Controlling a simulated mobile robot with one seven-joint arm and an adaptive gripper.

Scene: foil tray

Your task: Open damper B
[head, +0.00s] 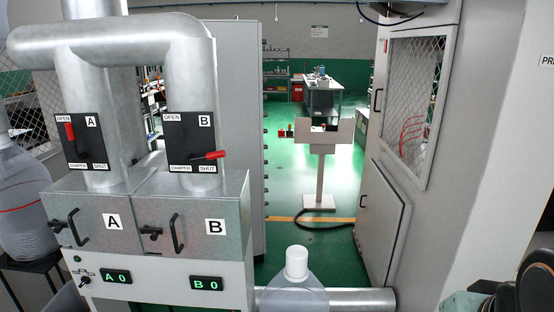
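The damper B plate (188,143) is a black panel on the right-hand metal duct, marked OPEN at the top left and SHUT at the bottom right. Its red-handled lever (208,156) lies nearly level and points right, just above the SHUT mark. Beside it, the damper A plate (81,142) has its red lever (70,131) standing upright below its OPEN mark. My gripper is not recognisable in the head view. Dark rounded parts at the bottom right corner look like my arm, away from the dampers.
Below the ducts are metal boxes A (85,217) and B (190,225) with black handles, and green displays reading A 0 and B 0. A clear white-capped bottle (296,275) stands in front. A grey cabinet (400,150) borders the right.

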